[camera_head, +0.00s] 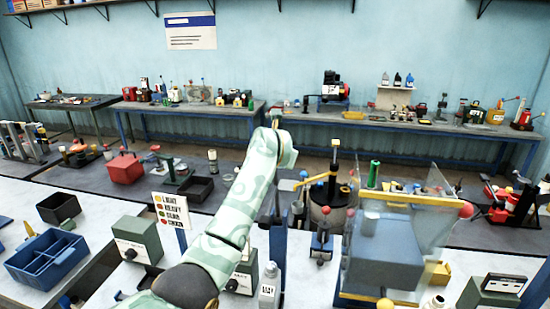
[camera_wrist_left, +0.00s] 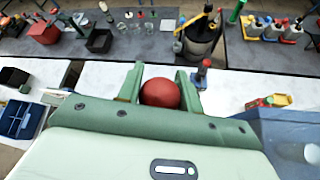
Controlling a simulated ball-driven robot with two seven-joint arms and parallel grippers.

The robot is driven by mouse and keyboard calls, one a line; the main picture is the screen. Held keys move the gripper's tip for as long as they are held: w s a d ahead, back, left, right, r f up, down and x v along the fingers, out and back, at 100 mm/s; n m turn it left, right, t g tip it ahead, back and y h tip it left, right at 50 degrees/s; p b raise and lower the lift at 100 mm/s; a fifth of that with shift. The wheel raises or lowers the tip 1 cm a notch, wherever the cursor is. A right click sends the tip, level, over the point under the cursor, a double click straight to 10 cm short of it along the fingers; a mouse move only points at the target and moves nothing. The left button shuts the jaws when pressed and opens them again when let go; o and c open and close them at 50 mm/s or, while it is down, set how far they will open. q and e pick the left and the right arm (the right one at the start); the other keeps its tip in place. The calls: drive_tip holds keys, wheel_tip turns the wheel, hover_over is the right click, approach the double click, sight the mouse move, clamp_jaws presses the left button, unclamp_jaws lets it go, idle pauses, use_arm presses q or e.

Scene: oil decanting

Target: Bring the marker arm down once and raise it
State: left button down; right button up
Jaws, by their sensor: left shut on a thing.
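In the left wrist view my left gripper (camera_wrist_left: 160,77) is shut on a red ball knob (camera_wrist_left: 160,95), with one green finger on each side of it. The lever or arm that this knob belongs to is hidden there, so I cannot tell its tilt. In the head view my left arm rises from the bottom to the middle, and its bulk hides the knob and the fingers. A blue post (camera_head: 277,262) stands just right of my arm. My right gripper is not in view.
A dark drum (camera_head: 328,217) with a yellow-banded handle stands right of my arm. A blue divided tray (camera_head: 47,261) and a label card (camera_head: 172,209) are left.

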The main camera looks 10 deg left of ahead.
use_arm(q)
drive_tip(key=shift+s+f, duration=0.1)
drive_tip(key=shift+f, duration=0.45)
drive_tip(key=c, duration=0.9)
unclamp_jaws()
drive_tip(key=shift+c, duration=0.2)
drive_tip(key=shift+w, duration=0.3)
drive_tip(key=shift+s+d+r, duration=0.1)
drive_tip(key=shift+s+r, duration=0.3)
drive_tip(key=b+v, duration=0.2)
drive_tip(key=v, duration=1.3)
